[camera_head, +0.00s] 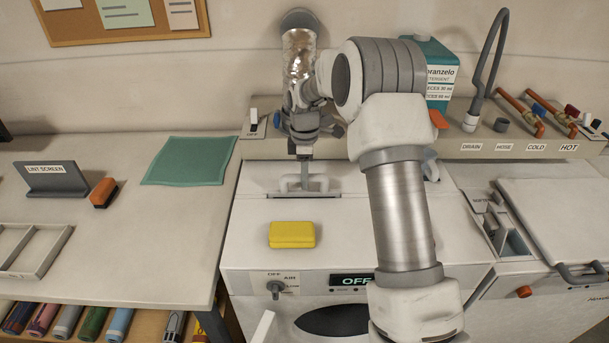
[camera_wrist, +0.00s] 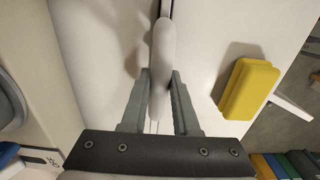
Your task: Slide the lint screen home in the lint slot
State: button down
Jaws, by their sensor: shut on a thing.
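The lint screen (camera_head: 291,184) shows as a pale handle at the lint slot (camera_head: 330,195) on the dryer's top. My gripper (camera_head: 304,160) points down over it and is shut on the handle. In the wrist view my gripper (camera_wrist: 159,92) has one finger on each side of the rounded pale handle (camera_wrist: 162,60). The slot shows there as a thin dark line (camera_wrist: 166,7) beyond the handle. The screen's mesh is hidden, so I cannot tell how deep it sits.
A yellow box (camera_head: 292,235) lies on the dryer top in front of the slot. A teal cloth (camera_head: 189,161), a LINT SCREEN holder (camera_head: 55,182) and a brush (camera_head: 103,193) are on the left counter. A detergent jug (camera_head: 440,75) stands behind my arm.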

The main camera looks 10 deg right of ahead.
jog(key=shift+f, duration=0.35)
jog(key=c, duration=0.6)
grip_release()
jog(key=shift+r+p, duration=2.55)
jog(key=shift+r, duration=1.5)
